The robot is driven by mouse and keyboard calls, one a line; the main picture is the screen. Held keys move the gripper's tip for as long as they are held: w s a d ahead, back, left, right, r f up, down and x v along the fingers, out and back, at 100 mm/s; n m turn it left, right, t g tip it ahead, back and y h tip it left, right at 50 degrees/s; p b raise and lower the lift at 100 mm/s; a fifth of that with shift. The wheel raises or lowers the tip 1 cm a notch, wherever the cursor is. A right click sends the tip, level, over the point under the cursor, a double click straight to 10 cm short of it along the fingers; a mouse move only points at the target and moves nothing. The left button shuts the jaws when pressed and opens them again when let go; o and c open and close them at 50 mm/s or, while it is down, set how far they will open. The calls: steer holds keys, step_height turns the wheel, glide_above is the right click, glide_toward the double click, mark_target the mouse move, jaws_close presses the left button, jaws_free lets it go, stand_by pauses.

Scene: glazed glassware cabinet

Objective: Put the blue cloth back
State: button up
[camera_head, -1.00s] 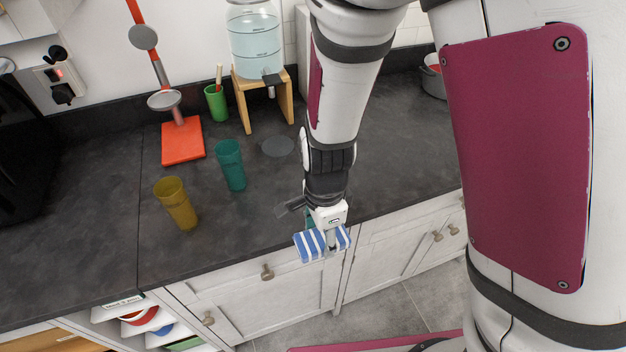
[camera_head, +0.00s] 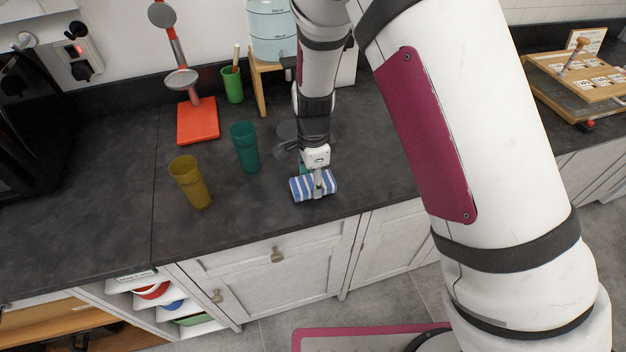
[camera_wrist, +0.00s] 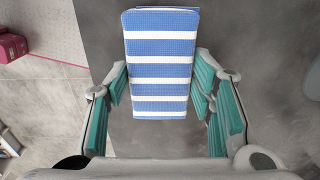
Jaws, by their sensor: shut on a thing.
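The blue cloth (camera_head: 302,187) is folded, with white stripes. In the head view it is over the dark worktop, a little in from the front edge. In the wrist view the cloth (camera_wrist: 160,75) lies between the teal finger pads and reaches out past them. My gripper (camera_head: 318,180) is shut on the cloth; it also shows in the wrist view (camera_wrist: 160,100). I cannot tell whether the cloth touches the worktop.
A teal cup (camera_head: 245,147) and an amber cup (camera_head: 190,182) stand left of my gripper. Behind are a red-based stand (camera_head: 198,122), a green holder (camera_head: 232,85) and a water dispenser (camera_head: 272,35) on a wooden stand. The worktop (camera_head: 235,225) in front is clear.

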steer(key=shift+f, duration=0.35)
steer(key=shift+f, duration=0.1)
steer(key=o, duration=1)
step_height(320, 180, up, 12)
steer(key=s+d+r+n+t+y, duration=0.1)
steer(key=s+d+r+n, duration=0.2)
steer(key=d+r, duration=0.3)
steer(key=s+d+r+n+t+y, duration=0.1)
steer(key=s+d+r+n, duration=0.25)
steer(key=r, duration=0.55)
steer(key=s+d+r+n+t, duration=0.1)
steer(key=s+d+r+n, duration=0.1)
steer(key=s, duration=0.3)
steer(key=s+d+r+n+t+h, duration=0.1)
steer(key=s+d+r+n, duration=0.1)
steer(key=s, duration=0.3)
steer(key=s+d+r+n+t+h+b, duration=0.1)
steer(key=s+d+r+n, duration=0.1)
steer(key=s+d+n, duration=0.2)
steer(key=shift+s+d+r+t, duration=0.3)
steer(key=shift+s+r, duration=0.1)
steer(key=shift+s, duration=0.05)
